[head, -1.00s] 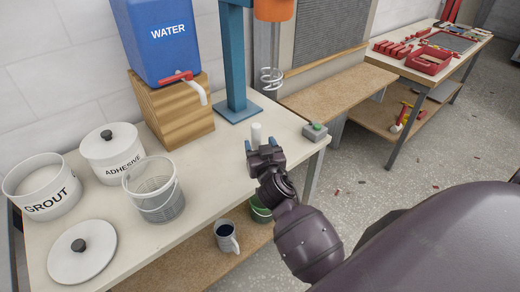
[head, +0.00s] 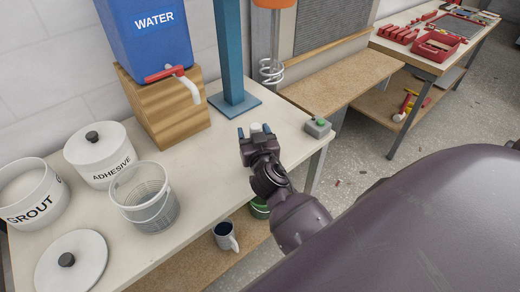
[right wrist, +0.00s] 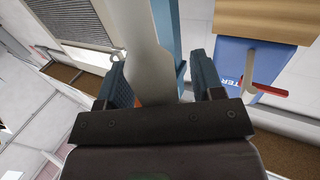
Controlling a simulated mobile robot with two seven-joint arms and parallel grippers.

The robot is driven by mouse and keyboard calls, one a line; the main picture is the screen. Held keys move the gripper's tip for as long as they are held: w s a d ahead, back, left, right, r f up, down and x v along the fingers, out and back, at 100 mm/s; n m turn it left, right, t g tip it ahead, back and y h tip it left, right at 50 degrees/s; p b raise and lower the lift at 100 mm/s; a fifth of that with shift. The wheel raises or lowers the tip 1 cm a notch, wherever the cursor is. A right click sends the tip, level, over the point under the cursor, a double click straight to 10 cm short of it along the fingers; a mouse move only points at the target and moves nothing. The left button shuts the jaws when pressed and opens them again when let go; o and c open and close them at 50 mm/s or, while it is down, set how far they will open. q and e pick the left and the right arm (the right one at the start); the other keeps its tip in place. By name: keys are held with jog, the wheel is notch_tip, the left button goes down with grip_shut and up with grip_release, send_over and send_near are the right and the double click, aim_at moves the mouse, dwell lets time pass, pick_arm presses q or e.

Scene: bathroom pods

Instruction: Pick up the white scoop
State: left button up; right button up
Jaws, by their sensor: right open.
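A small white upright piece (head: 256,127), which looks like the top of the white scoop, shows at my right gripper's fingertips above the workbench. Most of it is hidden by the gripper in the head view. In the right wrist view a pale, long, tapering piece (right wrist: 125,35), likely the same scoop, reaches down between the two fingers. My right gripper (head: 254,132) is open, with blue-grey fingertips either side of the white piece. In the right wrist view, gaps show between the fingers (right wrist: 161,80) and the pale piece. My left gripper is not in view.
A blue post's base plate (head: 236,105) and a green-button box (head: 317,126) stand near the gripper. The grout pot (head: 32,205), adhesive pot (head: 100,160), clear bucket (head: 145,205) and loose lid (head: 85,262) are at left. A mug (head: 226,237) sits on the lower shelf.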

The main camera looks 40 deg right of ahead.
jog(key=shift+r, duration=0.1)
jog(key=shift+c, duration=0.3)
grip_shut()
